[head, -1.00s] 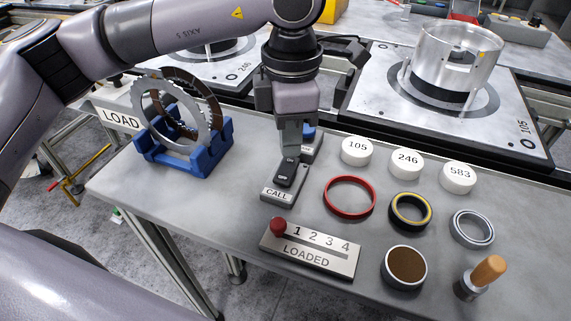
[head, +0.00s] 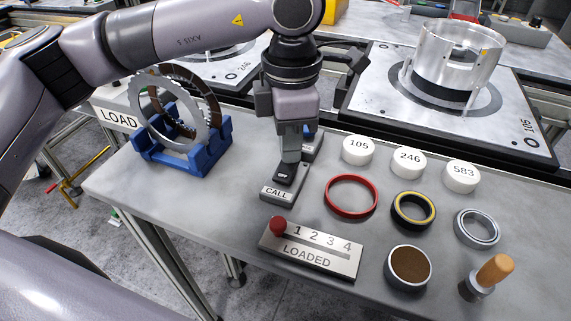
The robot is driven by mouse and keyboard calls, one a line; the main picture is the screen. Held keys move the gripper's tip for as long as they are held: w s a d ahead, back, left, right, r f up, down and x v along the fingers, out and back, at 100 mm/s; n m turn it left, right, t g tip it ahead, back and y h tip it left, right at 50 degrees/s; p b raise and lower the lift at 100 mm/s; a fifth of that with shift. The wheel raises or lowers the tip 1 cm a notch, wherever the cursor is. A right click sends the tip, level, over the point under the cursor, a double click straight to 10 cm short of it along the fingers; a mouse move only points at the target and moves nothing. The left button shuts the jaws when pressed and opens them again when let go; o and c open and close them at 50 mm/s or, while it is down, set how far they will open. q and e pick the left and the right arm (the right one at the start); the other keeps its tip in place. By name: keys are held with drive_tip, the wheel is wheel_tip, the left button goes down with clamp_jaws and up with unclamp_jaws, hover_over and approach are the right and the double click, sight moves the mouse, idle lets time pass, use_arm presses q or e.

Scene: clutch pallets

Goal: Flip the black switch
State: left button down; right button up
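The black switch (head: 283,176) sits on a small grey box labelled CALL (head: 276,194) near the table's middle. Small white lettering, too small to read surely, shows on its front end. My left gripper (head: 291,157) points down with its fingers together, holding nothing that I can see. Its fingertips are at the rear part of the switch and hide it; they look to be touching it, but I cannot tell for sure. A second small box (head: 312,145) with a blue part stands just behind, partly hidden by the gripper. My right gripper is out of view.
The LOADED counter with a red knob (head: 278,224) lies in front. Right of the switch are a red ring (head: 351,196), other rings, white numbered caps (head: 408,161) and a wooden-handled tool (head: 489,276). A blue stand (head: 183,151) holds toothed discs at left.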

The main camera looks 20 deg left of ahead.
use_arm(q)
drive_tip(key=shift+f, duration=0.35)
drive_tip(key=shift+r+p, duration=1.9)
drive_tip(key=shift+r, duration=1.65)
